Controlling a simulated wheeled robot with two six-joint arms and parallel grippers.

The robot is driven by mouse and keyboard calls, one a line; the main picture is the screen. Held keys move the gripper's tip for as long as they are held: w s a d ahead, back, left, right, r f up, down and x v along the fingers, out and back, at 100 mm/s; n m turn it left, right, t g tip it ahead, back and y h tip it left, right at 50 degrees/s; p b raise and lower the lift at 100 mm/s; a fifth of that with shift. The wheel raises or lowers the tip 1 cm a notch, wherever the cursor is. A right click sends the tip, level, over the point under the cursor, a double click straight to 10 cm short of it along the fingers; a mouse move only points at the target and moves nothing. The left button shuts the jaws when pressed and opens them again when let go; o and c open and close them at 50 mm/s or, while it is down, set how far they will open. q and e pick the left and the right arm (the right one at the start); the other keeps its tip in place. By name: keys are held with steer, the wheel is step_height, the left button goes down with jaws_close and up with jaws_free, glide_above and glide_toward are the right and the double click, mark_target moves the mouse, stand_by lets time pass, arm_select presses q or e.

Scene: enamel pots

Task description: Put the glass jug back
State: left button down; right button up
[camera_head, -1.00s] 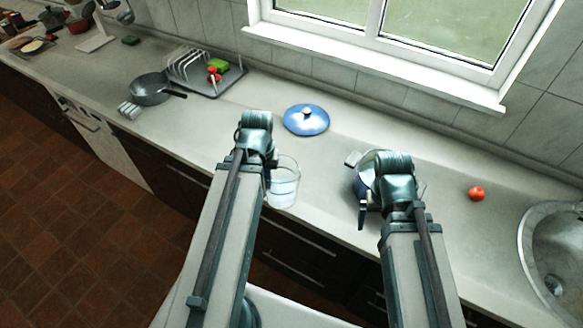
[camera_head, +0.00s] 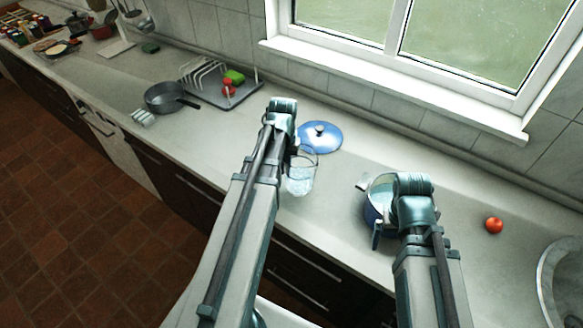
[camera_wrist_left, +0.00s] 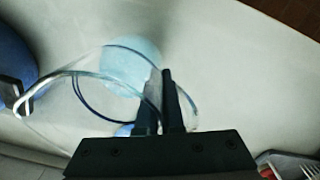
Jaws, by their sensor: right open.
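The clear glass jug (camera_head: 301,176) is just right of my left wrist in the head view, over the counter and in front of the blue lid (camera_head: 319,137). In the left wrist view the jug (camera_wrist_left: 110,78) shows as a see-through outline with a pale bluish bottom. My left gripper (camera_wrist_left: 168,98) has its dark fingers close together at the jug's side, shut on it. The exact grip, handle or wall, is unclear. My right gripper (camera_head: 378,232) is open beside the blue pot (camera_head: 372,212), whose near side it partly hides.
A grey pan (camera_head: 165,97) and a dish rack (camera_head: 215,82) with red and green items stand to the left. A tomato (camera_head: 494,225) and the sink (camera_head: 560,275) are on the right. The counter between pan and lid is clear.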

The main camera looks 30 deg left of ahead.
arm_select(q)
steer(key=shift+w, duration=0.1)
arm_select(e)
steer(key=shift+s, duration=0.1)
arm_select(q)
steer(key=f+b, duration=0.1)
steer(key=w+f+b, duration=0.2)
steer(key=shift+w+a+f, duration=0.1)
steer(key=shift+w+a, duration=0.05)
steer(key=shift+a, duration=0.15)
arm_select(e)
steer(key=f, duration=0.3)
steer(key=shift+w+d+f, duration=0.1)
steer(key=shift+w+d, duration=0.2)
steer(key=shift+d, duration=0.05)
arm_select(q)
steer(key=shift+f+b, duration=0.25)
steer(key=shift+b, duration=0.1)
arm_select(e)
steer(key=shift+w+d+f, duration=0.1)
steer(key=shift+f, duration=0.15)
arm_select(q)
steer(key=shift+f, duration=0.1)
arm_select(e)
steer(key=shift+f, duration=0.15)
arm_select(q)
steer(key=c, duration=1.1)
jaws_free()
steer(key=shift+o, duration=0.2)
